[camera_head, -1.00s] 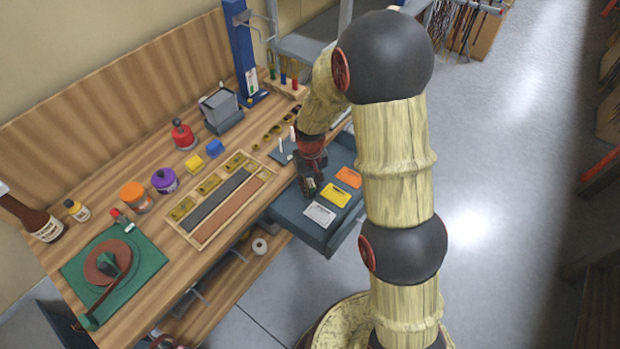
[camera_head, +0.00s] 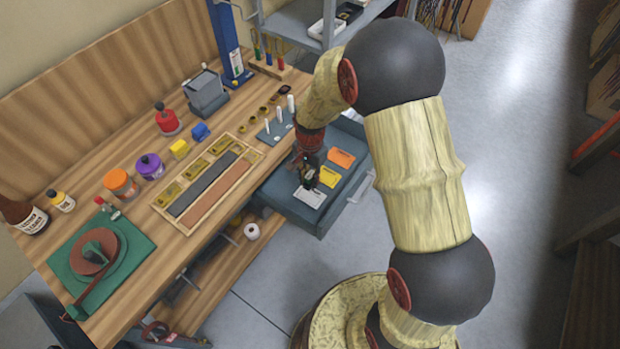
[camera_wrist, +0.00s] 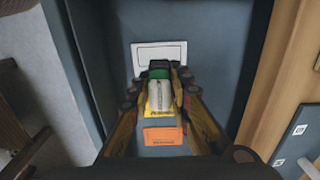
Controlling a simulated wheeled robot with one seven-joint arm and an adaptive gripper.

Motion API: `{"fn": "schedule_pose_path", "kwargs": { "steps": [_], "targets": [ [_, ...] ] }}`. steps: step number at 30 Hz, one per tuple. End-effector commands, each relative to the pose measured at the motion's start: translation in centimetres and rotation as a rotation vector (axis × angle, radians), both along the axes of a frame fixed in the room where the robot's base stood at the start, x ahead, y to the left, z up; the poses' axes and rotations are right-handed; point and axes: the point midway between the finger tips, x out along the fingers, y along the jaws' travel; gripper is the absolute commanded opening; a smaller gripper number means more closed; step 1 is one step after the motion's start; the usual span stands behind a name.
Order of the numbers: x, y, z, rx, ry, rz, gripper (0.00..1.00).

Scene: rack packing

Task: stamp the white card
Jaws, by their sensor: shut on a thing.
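The white card (camera_head: 310,197) lies flat in the open grey drawer, at the near end of a row of cards. It also shows at the top of the wrist view (camera_wrist: 148,55). My gripper (camera_head: 309,183) is shut on a stamp (camera_wrist: 158,95) with a pale body and a green end. In the wrist view the green end overlaps the lower edge of the white card; I cannot tell whether it touches. The stamp hides part of the yellow card (camera_wrist: 149,113). No mark shows on the visible part of the white card beyond its thin printed outline.
The orange card (camera_head: 341,158) lies behind the yellow one in the drawer (camera_head: 289,209). The wooden bench to the left holds a long tray (camera_head: 187,227), paint jars and a green mat (camera_head: 63,252). White-topped pieces (camera_head: 279,115) stand on a small plate by the drawer.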

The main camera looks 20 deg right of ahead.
Motion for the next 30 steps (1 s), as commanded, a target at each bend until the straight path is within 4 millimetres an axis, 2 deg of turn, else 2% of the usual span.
{"fn": "schedule_pose_path", "kwargs": {
  "steps": [18, 30],
  "targets": [
    [0.0, 0.0, -5.4, -0.001, 0.001, 0.004, 0.03],
    [0.0, 0.0, -5.7, 0.0, 0.0, 0.004, 0.03]
  ]
}}
